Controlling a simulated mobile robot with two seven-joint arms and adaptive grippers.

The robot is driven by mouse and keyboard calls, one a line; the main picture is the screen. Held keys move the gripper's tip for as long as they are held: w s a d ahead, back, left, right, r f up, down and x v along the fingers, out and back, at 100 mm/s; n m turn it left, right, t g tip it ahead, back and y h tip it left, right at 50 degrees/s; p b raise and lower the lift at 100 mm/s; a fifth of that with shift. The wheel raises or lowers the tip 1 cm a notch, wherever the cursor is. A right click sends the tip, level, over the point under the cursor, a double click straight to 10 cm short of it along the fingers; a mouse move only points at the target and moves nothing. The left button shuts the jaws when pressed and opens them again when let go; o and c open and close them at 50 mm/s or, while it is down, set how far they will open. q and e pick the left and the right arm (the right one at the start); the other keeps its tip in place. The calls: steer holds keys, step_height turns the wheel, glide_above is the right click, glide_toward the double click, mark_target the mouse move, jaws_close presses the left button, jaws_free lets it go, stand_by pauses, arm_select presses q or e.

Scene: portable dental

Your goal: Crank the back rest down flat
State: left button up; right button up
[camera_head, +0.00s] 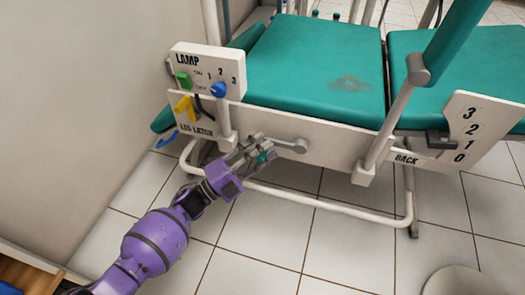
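A grey crank (301,146) sits on the white side rail of the dental chair, its arm reaching left to my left gripper (258,149). The gripper's fingers are at the crank's free end, with a small teal part between or beside them; I cannot tell whether they are closed on it. A teal cushion (465,72) lies at the right above a white BACK scale plate (482,128) marked 3, 2, 1, 0. A dark pointer (440,141) is at the plate's left edge, near the lower numbers. My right gripper is not in view.
A white LAMP panel (208,68) with green, yellow and blue controls stands just above and left of my gripper. A teal armrest on a white post (395,125) rises at the right. White frame tubes (310,203) run below. The tiled floor in front is mostly clear.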

arm_select(q)
jaws_close()
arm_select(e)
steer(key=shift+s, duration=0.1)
arm_select(q)
steer(key=shift+r+p, duration=0.2)
steer(key=shift+p, duration=0.25)
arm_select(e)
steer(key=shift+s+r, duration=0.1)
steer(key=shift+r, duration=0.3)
arm_select(q)
steer(key=shift+s+r+m+g+p, duration=0.1)
steer(key=shift+r+m+g+p, duration=0.3)
steer(key=shift+m+g+p, duration=0.15)
steer(key=s+d+r+m+g+y+p, duration=0.2)
steer(key=d+r+m+y+p, duration=0.6)
steer(key=p, duration=1.6)
steer(key=shift+s+d+r+g, duration=0.15)
steer(key=shift+s+d+g, duration=0.3)
steer(key=shift+d, duration=0.15)
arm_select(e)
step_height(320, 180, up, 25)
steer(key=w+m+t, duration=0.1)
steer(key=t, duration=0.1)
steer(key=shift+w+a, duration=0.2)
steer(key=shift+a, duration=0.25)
